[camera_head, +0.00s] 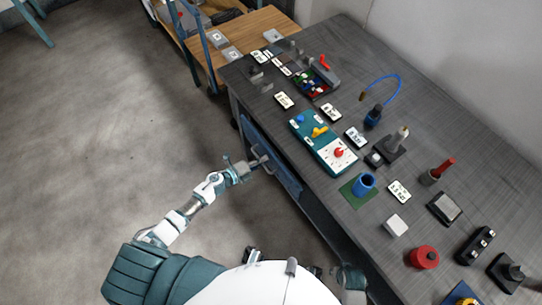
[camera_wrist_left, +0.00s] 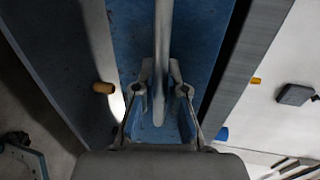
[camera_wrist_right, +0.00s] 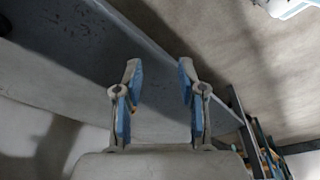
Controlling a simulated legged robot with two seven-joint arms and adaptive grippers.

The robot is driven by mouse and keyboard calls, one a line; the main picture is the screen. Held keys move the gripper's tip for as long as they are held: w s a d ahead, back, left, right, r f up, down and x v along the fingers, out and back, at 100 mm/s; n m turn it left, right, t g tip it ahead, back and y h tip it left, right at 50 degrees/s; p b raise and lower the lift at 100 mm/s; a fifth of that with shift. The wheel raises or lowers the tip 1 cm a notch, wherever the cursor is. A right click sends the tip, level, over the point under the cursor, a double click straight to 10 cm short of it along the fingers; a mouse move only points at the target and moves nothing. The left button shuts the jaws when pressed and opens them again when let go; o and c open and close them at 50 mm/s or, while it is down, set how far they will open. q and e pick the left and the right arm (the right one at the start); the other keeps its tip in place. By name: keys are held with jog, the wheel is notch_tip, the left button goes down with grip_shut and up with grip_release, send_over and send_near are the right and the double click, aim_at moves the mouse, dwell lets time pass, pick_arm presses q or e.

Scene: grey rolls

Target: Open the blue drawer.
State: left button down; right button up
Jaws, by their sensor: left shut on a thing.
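The blue drawer (camera_head: 287,178) is under the edge of the grey workbench, and its blue front also fills the middle of the left wrist view (camera_wrist_left: 200,35). A long grey bar handle (camera_wrist_left: 161,45) runs along that front. My left gripper (camera_head: 259,162) is at the handle, its two fingers (camera_wrist_left: 160,88) on either side of the bar and shut on it. Whether the drawer stands out from the bench is hard to tell. My right gripper (camera_wrist_right: 160,78) is open and empty, with bare surfaces behind it in the right wrist view.
The grey workbench (camera_head: 375,215) carries a teal switch panel (camera_head: 322,147), a blue cup (camera_head: 364,185), a red button (camera_head: 424,257) and several labels. A wooden table (camera_head: 237,42) stands behind. The floor (camera_head: 110,110) at left is clear.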

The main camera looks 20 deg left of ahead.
pick_arm(q)
jog(key=f+v, duration=0.2)
jog(key=v, duration=0.9)
jog(key=a+f+p+v, duration=0.1)
jog(key=f+v, duration=0.2)
jog(key=v, duration=0.9)
jog(key=shift+s+a, duration=0.25)
jog(key=shift+s, duration=0.25)
pick_arm(e)
jog(key=f, duration=0.2)
jog(key=s+f, duration=0.1)
jog(key=f, duration=0.1)
jog(key=shift+s+f, duration=0.1)
jog(key=shift+f, duration=0.1)
pick_arm(q)
jog(key=shift+r, duration=0.15)
pick_arm(e)
jog(key=shift+s, duration=0.15)
pick_arm(q)
jog(key=c, duration=1.3)
grip_release()
jog(key=shift+o, duration=0.5)
jog(key=shift+a+f, duration=0.1)
jog(key=shift+f, duration=0.1)
pick_arm(e)
jog(key=shift+a, duration=0.25)
jog(key=shift+s, duration=0.1)
